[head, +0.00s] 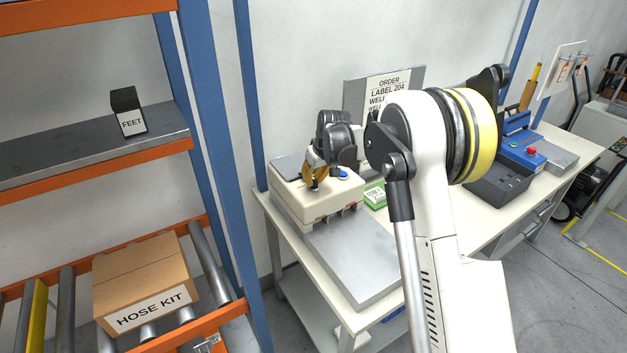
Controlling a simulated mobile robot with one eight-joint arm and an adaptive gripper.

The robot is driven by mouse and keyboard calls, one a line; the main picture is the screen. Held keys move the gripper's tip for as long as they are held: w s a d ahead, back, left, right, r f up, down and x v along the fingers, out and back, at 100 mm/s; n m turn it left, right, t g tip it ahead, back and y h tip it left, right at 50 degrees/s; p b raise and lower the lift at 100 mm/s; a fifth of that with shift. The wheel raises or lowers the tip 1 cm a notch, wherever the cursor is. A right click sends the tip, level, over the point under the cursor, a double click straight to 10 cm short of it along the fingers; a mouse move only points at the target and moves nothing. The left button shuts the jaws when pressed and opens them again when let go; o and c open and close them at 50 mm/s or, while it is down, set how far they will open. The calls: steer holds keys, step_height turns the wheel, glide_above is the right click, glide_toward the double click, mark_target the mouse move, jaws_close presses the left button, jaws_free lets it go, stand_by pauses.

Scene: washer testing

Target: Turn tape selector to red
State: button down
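A cream machine (290,205) stands at the left end of the workbench. My gripper (314,184) is over its top, with its black body above and its amber fingers pointing down at the top face. The fingertips are close to or touching a small dark part there. I cannot tell whether they grip it. A blue button (343,173) sits on the top face just right of the fingers. No tape selector can be clearly made out; the gripper covers part of the machine's top.
A green-labelled box (375,195) lies right of the machine, and an order board (412,78) stands behind. A blue-and-orange rack (205,150) with a hose kit box (145,275) stands left.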

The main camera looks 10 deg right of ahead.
steer(key=shift+m, duration=0.3)
steer(key=m+h, duration=0.1)
steer(key=m, duration=0.3)
steer(key=shift+h, duration=0.4)
steer(key=shift+m+h, duration=0.8)
steer(key=shift+m, duration=1.3)
steer(key=c, duration=1.5)
jaws_free()
steer(key=v, duration=1.2)
steer(key=shift+w+a, duration=0.1)
